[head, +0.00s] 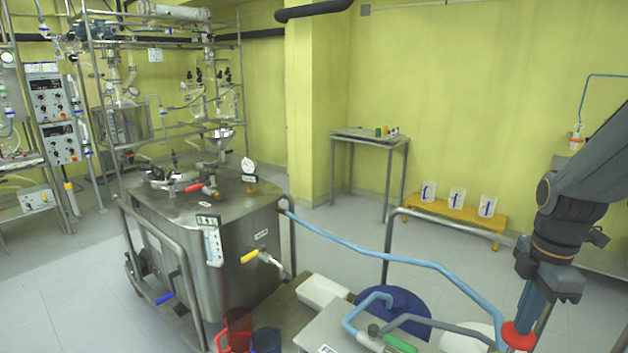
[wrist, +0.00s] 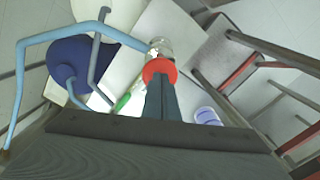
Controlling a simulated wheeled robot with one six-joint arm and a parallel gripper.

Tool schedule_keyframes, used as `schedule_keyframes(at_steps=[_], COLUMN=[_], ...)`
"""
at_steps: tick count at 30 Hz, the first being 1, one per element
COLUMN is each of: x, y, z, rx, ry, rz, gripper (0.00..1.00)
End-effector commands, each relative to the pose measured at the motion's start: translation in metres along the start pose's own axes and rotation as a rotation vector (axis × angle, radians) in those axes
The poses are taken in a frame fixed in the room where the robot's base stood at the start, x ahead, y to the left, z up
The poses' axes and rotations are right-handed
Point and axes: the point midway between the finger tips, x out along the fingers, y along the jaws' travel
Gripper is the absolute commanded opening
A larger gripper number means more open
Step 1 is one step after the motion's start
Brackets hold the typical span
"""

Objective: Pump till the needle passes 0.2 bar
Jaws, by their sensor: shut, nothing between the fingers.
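The round white gauge (head: 248,165) stands on top of the steel tank (head: 240,235) in the head view; its needle is too small to read. A red knob (head: 518,337) is at the lower right, and it also shows in the wrist view (wrist: 160,69), above a metal cylinder (wrist: 161,47) that looks like the pump body. My gripper (head: 524,318) is shut and empty, pointing down, with its tips at the red knob; they appear to touch it from above. In the wrist view the closed fingers (wrist: 161,88) cover part of the knob.
A light blue hose (head: 400,257) runs from the tank to the pump area. A bench top (head: 335,325) there carries a green handle (head: 400,343) and a grey hose (head: 440,323). A blue drum (head: 410,312) stands behind it. A steel rail (head: 440,220) stands nearby.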

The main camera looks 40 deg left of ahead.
Motion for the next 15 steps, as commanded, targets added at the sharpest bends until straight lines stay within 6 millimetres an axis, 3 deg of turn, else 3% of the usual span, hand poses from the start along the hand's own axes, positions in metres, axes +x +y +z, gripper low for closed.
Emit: schedule_keyframes(at_steps=[8,15], x=[0.025,0.018], y=[0.0,0.0], z=[0.0,0.0], rx=[0.0,0.0], ry=[0.0,0.0], rz=[-0.002,0.0], gripper=[0.0,0.0])
